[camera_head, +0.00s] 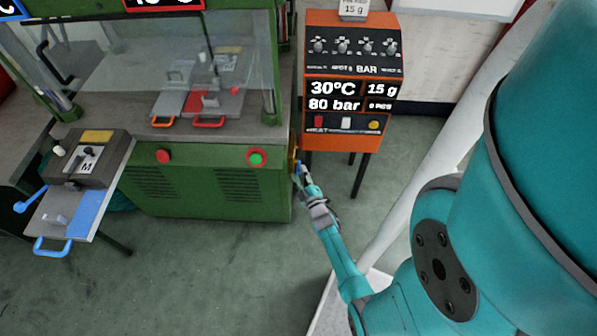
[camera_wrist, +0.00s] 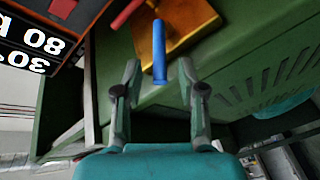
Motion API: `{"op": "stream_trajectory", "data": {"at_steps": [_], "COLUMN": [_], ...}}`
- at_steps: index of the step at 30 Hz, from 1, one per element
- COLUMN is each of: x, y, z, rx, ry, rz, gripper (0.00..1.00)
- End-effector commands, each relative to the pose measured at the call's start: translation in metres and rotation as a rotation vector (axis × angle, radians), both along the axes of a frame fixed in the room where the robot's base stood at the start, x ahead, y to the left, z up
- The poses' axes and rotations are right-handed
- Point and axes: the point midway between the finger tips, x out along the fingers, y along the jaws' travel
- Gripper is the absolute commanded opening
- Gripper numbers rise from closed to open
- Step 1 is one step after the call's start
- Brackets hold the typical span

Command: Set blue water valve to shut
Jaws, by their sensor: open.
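The blue water valve (camera_wrist: 160,50) shows in the wrist view as a straight blue handle standing out from a brass-coloured plate (camera_wrist: 190,28). My gripper (camera_wrist: 160,68) is open, with one finger on each side of the blue handle. The handle's free end lies between the fingers, and gaps show on both sides. In the head view my gripper (camera_head: 304,172) is at the right side of the green machine (camera_head: 215,205), where the valve is mostly hidden.
A red handle (camera_wrist: 127,14) sits close beside the blue one. The orange control unit (camera_head: 353,70) stands just right of the green machine. A side table with a blue-handled tray (camera_head: 85,210) is at the left. Open floor (camera_head: 190,270) lies in front.

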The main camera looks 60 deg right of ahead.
Motion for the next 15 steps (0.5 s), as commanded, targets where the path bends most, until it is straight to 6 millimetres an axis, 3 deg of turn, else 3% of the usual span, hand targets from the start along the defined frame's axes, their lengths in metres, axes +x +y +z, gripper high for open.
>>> {"op": "stream_trajectory", "data": {"at_steps": [6,15], "x": [0.0111,0.0119], "y": [-0.0100,-0.0107], "z": [0.0000,-0.0002], "rx": [0.001,0.001], "ry": [0.001,0.001], "rz": [0.001,0.001], "gripper": [0.40,0.40]}}
